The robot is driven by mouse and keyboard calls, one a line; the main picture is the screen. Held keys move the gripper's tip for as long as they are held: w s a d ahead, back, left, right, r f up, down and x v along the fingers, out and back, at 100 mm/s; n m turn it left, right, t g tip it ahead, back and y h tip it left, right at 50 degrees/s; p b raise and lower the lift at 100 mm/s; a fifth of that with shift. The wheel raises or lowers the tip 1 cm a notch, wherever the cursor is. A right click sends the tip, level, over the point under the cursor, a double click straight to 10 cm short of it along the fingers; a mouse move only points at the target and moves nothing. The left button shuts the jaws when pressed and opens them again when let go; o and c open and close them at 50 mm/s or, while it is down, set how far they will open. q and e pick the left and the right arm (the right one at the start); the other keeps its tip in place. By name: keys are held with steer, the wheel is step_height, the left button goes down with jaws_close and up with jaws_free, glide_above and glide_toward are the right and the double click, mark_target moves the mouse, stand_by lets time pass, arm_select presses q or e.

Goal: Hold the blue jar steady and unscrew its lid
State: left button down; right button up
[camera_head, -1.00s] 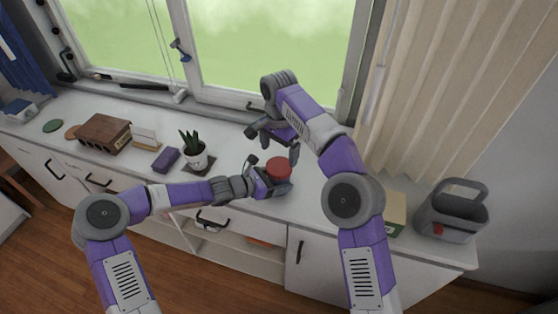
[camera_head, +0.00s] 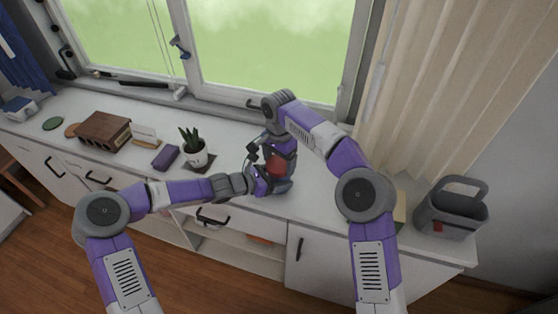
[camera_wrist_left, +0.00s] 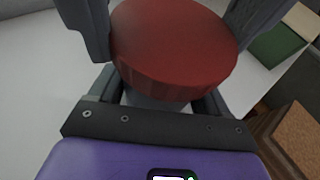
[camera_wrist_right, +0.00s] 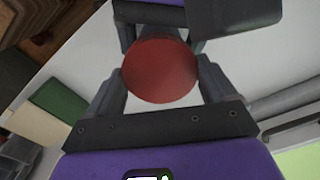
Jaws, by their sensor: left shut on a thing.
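The jar has a round red lid (camera_head: 275,166) and stands upright on the white counter. Its body is mostly hidden by my grippers; a greyish strip of the jar (camera_wrist_left: 152,102) shows under the lid in the left wrist view. My left gripper (camera_head: 272,183) comes from the left and is shut on the jar below the lid. My right gripper (camera_head: 278,156) is above the jar, pointing down, with its fingers apart on either side of the lid. The lid (camera_wrist_right: 160,71) sits between them in the right wrist view; I cannot tell if they touch it.
A potted plant (camera_head: 193,141), a purple block (camera_head: 165,158) and a brown wooden box (camera_head: 104,130) stand to the left. A grey basket (camera_head: 450,209) stands at the right end, beside a partly hidden green and cream box (camera_wrist_right: 58,101). The window is behind.

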steer(key=c, duration=0.4)
steer(key=shift+o, duration=0.2)
steer(key=shift+n, duration=1.8)
steer(key=o, duration=1)
steer(key=shift+r, duration=0.15)
steer(key=shift+r, duration=2.15)
arm_select(q)
jaws_free()
